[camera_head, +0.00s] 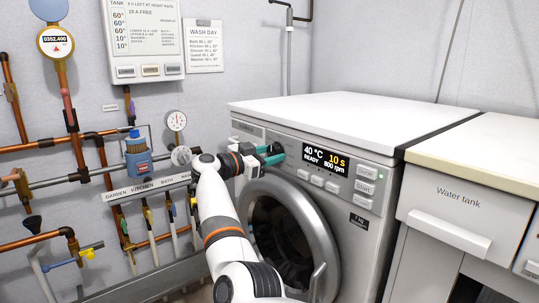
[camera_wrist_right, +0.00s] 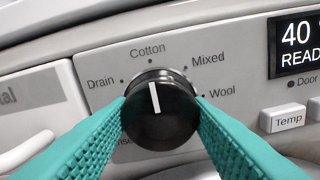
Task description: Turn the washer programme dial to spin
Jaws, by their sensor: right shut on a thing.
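The black programme dial (camera_wrist_right: 161,115) is on the washer (camera_head: 370,175) front panel, left of the display. Its white pointer line stands nearly upright, towards the Cotton label (camera_wrist_right: 148,51). Drain, Mixed and Wool labels also show around it; a label at the lower left is mostly covered, and no Spin label is visible. My right gripper (camera_head: 271,154) is shut on the dial, with one teal finger on each side in the right wrist view. In the head view the gripper hides the dial. My left gripper is not in view.
The display (camera_head: 326,160) reads 40 °C, READY, 10 s and 800 rpm. Buttons, among them Temp (camera_wrist_right: 282,118), sit below it. Pipes and valves (camera_head: 140,165) line the left wall; a Water tank drawer (camera_head: 455,225) is at right.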

